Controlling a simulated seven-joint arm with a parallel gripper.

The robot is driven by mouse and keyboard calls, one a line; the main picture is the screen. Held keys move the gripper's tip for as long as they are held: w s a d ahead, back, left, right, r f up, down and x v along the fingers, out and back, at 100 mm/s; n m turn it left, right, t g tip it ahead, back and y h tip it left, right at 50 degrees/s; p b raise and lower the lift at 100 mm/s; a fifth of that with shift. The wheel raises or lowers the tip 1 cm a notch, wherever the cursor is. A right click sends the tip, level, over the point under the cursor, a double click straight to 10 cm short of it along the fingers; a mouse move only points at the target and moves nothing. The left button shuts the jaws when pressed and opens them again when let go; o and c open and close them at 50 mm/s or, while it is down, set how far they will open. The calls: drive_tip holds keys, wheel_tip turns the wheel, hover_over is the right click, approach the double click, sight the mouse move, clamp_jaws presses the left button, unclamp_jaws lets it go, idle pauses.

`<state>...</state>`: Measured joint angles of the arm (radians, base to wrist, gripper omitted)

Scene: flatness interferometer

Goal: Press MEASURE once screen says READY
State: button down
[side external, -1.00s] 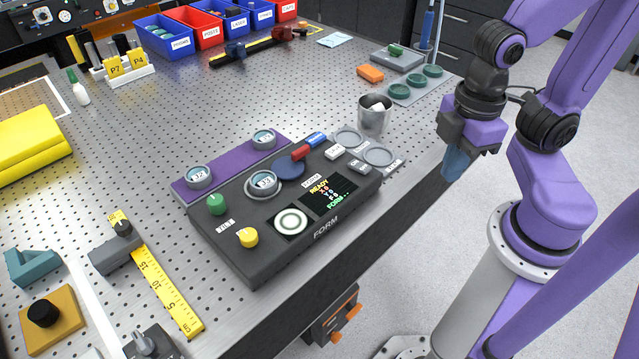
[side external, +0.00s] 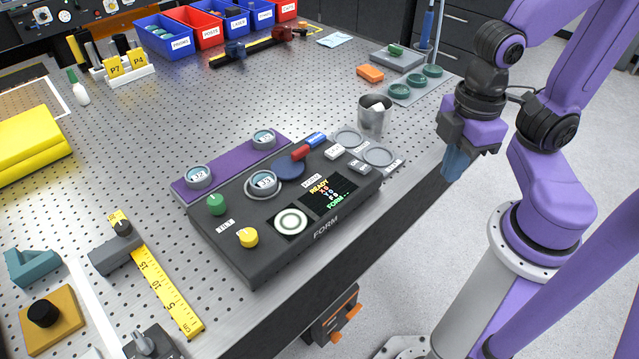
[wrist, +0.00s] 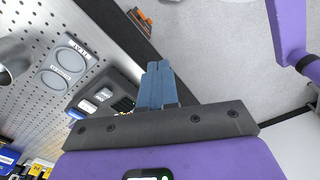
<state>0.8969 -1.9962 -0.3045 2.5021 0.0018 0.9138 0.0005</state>
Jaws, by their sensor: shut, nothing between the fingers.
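The black FORM instrument (side external: 262,268) sits near the bench's front edge. Its screen (side external: 328,194) shows READY in yellow, with coloured lines below and FORM in green. A round ring pattern shows on a second display (side external: 291,222). Two pale buttons stand at the instrument's right end, a white one (side external: 334,152) and a grey one (side external: 359,166); their labels are too small to read surely. My gripper (side external: 456,165) is shut and empty, right of the instrument and beyond the bench edge. Its blue fingers (wrist: 158,85) are together in the wrist view.
A metal cup (side external: 374,118) stands behind the grey two-ring tray (side external: 379,155), between my gripper and the instrument's right end. Green dishes (side external: 399,91) and an orange block (side external: 370,73) lie farther back. A purple plate (side external: 232,166) holding round parts adjoins the instrument.

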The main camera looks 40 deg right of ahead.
drive_tip(key=shift+w, duration=0.1)
idle(0.7)
wheel_tip(320, 180, up, 3)
drive_tip(key=m+t+y, duration=0.5)
drive_tip(key=m+t, duration=0.2)
drive_tip(key=m, duration=0.7)
hover_over(320, 138)
drive_tip(key=shift+f, duration=0.2)
drive_tip(key=shift+f, duration=4.25)
drive_tip(key=shift+f, duration=0.1)
drive_tip(key=shift+f, duration=0.35)
